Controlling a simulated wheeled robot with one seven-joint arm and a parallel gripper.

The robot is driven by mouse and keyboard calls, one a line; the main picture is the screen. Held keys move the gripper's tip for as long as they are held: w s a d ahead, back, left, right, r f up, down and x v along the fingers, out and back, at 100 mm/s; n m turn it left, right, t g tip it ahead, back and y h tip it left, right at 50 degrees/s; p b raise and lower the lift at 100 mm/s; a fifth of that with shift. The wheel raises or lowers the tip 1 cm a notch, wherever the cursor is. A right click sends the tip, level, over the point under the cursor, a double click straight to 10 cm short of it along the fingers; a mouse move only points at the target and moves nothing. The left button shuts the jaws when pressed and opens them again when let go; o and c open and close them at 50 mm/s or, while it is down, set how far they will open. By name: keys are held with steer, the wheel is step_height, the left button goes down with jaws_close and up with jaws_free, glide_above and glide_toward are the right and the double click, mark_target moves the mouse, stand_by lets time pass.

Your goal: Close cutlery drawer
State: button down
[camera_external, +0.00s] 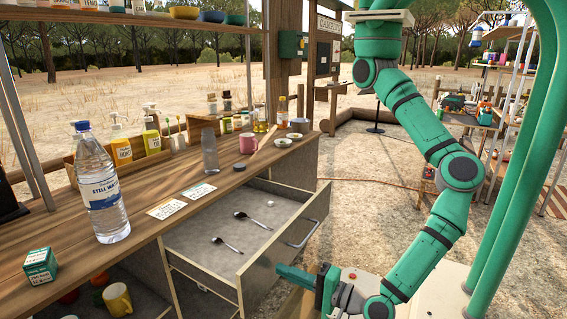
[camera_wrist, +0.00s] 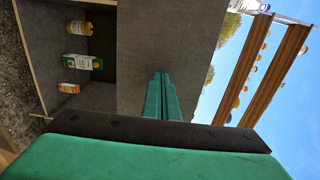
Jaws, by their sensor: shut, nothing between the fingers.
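The cutlery drawer (camera_external: 294,217) is pulled out from under the wooden counter, with its inside in view. Two spoons, one nearer (camera_external: 228,245) and one farther (camera_external: 251,219), and a small white round item (camera_external: 270,203) lie on its floor. A bar handle (camera_external: 301,232) is on its front panel. My gripper (camera_external: 281,272) is shut and empty, low by the near end of the drawer front. I cannot tell whether it touches the panel. In the wrist view the closed fingers (camera_wrist: 162,95) point at a grey panel (camera_wrist: 150,50).
The counter (camera_external: 130,213) holds a water bottle (camera_external: 101,184), a green box (camera_external: 40,266), cards, a pink mug (camera_external: 248,143) and several bottles. A yellow mug (camera_external: 117,299) sits on a lower shelf. Open ground lies right of the drawer.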

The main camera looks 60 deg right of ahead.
steer(key=shift+w, duration=0.45)
steer(key=shift+w, duration=0.1)
steer(key=w, duration=2.8)
steer(key=shift+w, duration=0.4)
steer(key=shift+w+r, duration=0.1)
steer(key=shift+w, duration=0.4)
steer(key=shift+w+r, duration=0.1)
steer(key=s, duration=1.5)
steer(key=shift+f, duration=0.2)
